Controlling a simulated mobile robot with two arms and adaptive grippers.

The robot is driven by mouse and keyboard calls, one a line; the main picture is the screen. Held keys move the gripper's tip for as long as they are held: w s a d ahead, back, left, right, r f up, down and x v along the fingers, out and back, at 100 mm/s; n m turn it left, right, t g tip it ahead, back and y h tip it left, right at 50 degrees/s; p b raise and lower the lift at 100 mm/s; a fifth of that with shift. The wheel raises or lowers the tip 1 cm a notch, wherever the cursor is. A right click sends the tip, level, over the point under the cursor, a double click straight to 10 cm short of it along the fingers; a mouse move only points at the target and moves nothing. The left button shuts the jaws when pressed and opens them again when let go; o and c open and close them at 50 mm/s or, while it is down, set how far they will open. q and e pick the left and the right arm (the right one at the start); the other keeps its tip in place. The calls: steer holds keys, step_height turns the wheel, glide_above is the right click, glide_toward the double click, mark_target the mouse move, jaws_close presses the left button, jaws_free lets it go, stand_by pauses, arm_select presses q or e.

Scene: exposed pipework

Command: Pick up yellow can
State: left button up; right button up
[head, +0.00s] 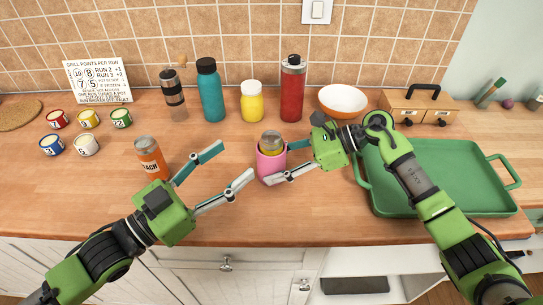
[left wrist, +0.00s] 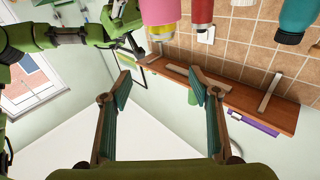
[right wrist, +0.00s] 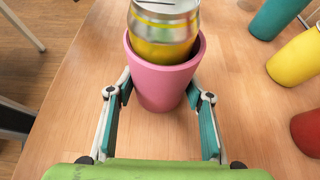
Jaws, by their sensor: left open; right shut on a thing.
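The yellow can (head: 271,140), with a silver top, sits upright inside a pink cup-shaped sleeve (head: 270,165) on the wooden counter. Only its upper part shows above the rim; the can (right wrist: 162,35) and sleeve (right wrist: 160,82) are close up in the right wrist view. My right gripper (head: 277,162) is shut on the pink sleeve, with one finger on each side. My left gripper (head: 236,159) is open and empty, to the left of the sleeve, fingers pointing toward it. The pink sleeve also shows at the top of the left wrist view (left wrist: 158,12).
An orange jar (head: 150,158) stands left of my left gripper. A teal bottle (head: 211,92), yellow bottle (head: 252,104), red bottle (head: 292,92) and orange bowl (head: 343,100) stand behind. A green tray (head: 440,175) lies under my right arm. Several small paint tins (head: 88,118) are at left.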

mark_target(263, 147)
arm_select(q)
steer(key=shift+n+g+y, duration=0.3)
steer(key=shift+n+y, duration=0.2)
steer(key=shift+y, duration=0.1)
steer(key=w+d+f, duration=0.1)
steer(key=w, duration=0.1)
steer(key=w+d+f, duration=0.1)
steer(key=w+d, duration=0.1)
steer(key=w+d+f, duration=0.1)
steer(key=w, duration=0.1)
steer(key=shift+d+f, duration=0.15)
steer(key=shift+d, duration=0.2)
steer(key=x, duration=0.5)
steer(key=shift+d, duration=0.25)
steer(key=shift+r, duration=0.25)
jaws_close()
